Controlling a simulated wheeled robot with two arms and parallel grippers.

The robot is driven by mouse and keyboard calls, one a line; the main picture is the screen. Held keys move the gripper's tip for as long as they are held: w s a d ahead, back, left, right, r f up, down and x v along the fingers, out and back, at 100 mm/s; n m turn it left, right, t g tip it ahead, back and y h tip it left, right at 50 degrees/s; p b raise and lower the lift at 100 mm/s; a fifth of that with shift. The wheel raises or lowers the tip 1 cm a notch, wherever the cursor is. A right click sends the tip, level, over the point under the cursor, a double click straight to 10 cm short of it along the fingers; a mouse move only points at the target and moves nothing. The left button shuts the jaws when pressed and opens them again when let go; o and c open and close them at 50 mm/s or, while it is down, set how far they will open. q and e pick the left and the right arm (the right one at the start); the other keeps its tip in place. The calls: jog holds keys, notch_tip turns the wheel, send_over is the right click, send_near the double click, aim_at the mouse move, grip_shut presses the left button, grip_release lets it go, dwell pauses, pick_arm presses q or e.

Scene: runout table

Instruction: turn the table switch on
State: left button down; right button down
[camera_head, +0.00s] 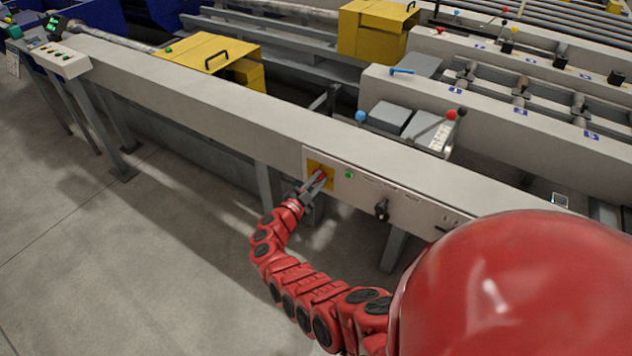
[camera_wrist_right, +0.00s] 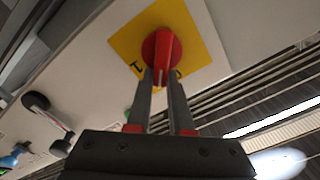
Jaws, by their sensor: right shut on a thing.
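The table switch is a red rotary knob on a yellow square plate (camera_head: 327,172), set in the pale panel on the side of the long grey table. In the right wrist view the red knob (camera_wrist_right: 162,55) stands on its yellow plate, with part of the plate's marks showing near the fingers. My right gripper (camera_head: 322,177) reaches the knob, and its two fingers (camera_wrist_right: 162,80) are shut on the knob's handle. The fingers hide part of the handle. My left gripper is in neither view.
A green button (camera_head: 348,174) sits just right of the switch, and a black lever switch (camera_head: 382,209) is further right on the same panel. The grey table (camera_head: 220,105) runs across the view. Open floor (camera_head: 150,260) lies on its near side.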

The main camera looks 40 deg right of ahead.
jog(key=shift+s+d+f+m+b, duration=0.15)
jog(key=shift+f+m+b, duration=0.25)
jog(key=shift+m+b, duration=1.4)
jog(key=shift+s+f+m+b, duration=0.15)
jog(key=shift+f+m+b, duration=0.2)
jog(key=shift+m+b, duration=1.45)
jog(key=shift+s+d+f+m+b, duration=0.15)
jog(key=shift+f+m+b, duration=0.25)
jog(key=shift+m+b, duration=1.4)
jog(key=shift+a, duration=0.1)
jog(key=c, duration=0.8)
grip_release()
